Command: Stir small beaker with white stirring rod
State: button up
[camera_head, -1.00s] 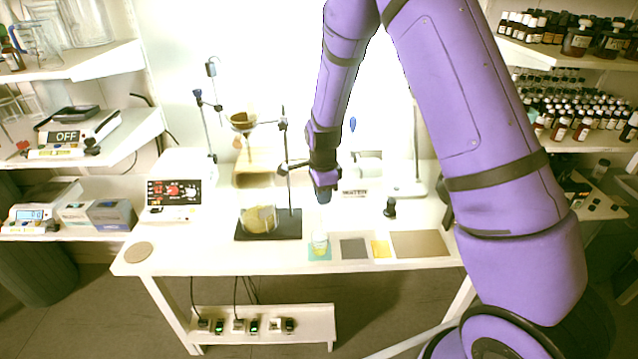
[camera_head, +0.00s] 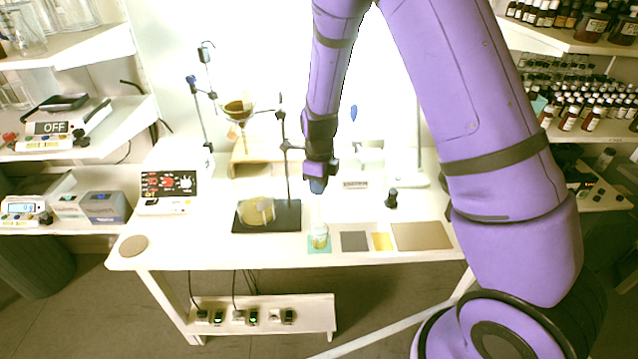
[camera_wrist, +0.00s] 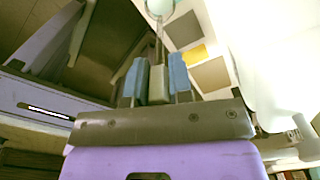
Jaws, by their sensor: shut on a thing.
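The small beaker (camera_head: 319,240) stands on a teal mat (camera_head: 313,250) near the table's front edge and holds a little yellowish content. My gripper (camera_head: 318,187) is above it, pointing down. In the wrist view my gripper (camera_wrist: 157,82) has blue-tipped fingers shut on the pale grey handle of the stirring rod (camera_wrist: 159,42). The thin rod runs from the fingers toward the small beaker (camera_wrist: 160,6), at the top edge of that view. Its tip appears to be at or inside the beaker's mouth; the exact depth cannot be told.
A larger beaker (camera_head: 256,211) on a black stand base (camera_head: 268,228) is left of my gripper, with the stand's upright rod close by. Grey (camera_head: 354,241), yellow (camera_head: 382,241) and brown (camera_head: 422,236) mats lie to the right. The table's front left is mostly clear.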

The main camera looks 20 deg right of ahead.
aim_at(319, 214)
jog(key=shift+f, duration=5.5)
jog(key=shift+d, duration=0.1)
